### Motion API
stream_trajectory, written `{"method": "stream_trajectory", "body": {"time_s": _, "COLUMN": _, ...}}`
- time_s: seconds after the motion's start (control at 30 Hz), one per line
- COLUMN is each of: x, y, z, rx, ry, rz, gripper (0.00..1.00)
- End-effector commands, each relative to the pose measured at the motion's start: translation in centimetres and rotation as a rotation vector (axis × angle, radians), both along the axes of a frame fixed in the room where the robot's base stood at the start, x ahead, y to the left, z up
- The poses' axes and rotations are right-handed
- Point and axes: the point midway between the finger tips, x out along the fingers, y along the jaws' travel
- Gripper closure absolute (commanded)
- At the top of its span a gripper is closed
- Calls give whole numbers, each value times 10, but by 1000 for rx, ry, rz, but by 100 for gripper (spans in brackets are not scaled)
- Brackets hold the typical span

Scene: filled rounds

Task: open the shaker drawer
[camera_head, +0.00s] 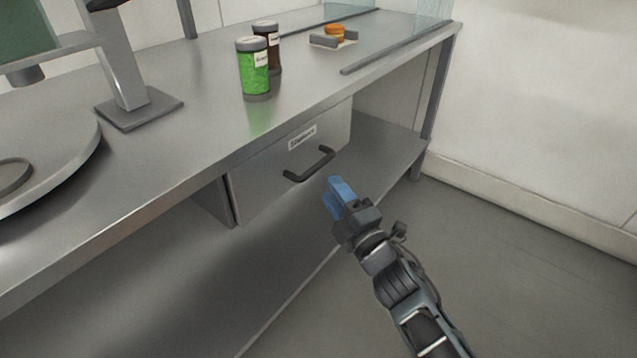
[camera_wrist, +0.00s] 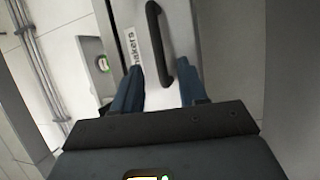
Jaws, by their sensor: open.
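The shaker drawer (camera_head: 285,170) is a grey metal front under the counter, with a white label and a dark bar handle (camera_head: 309,164). It looks closed. My gripper (camera_head: 337,194) has blue fingers and is in front of the drawer, just to the lower right of the handle and apart from it. In the wrist view, the handle (camera_wrist: 157,40) is ahead of and between my open fingers (camera_wrist: 158,88), nearer the upper part of the picture. The label (camera_wrist: 131,47) shows beside it.
The steel counter (camera_head: 190,110) carries a green shaker (camera_head: 254,72), a dark shaker (camera_head: 272,52) and a small tray with an orange item (camera_head: 335,33). A lower shelf (camera_head: 390,150) runs beneath the drawer. Floor to the right is clear up to the wall.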

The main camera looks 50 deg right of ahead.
Motion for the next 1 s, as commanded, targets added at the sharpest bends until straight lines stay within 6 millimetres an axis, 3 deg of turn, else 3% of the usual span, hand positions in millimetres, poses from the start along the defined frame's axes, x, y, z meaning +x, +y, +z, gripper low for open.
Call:
{"method": "stream_trajectory", "body": {"time_s": 0.6, "x": 68, "y": -30, "z": 14, "rx": -26, "ry": 3, "rz": -10, "gripper": 58}}
{"method": "stream_trajectory", "body": {"time_s": 1.0, "x": 77, "y": -33, "z": 15, "rx": -25, "ry": 4, "rz": -10, "gripper": 58}}
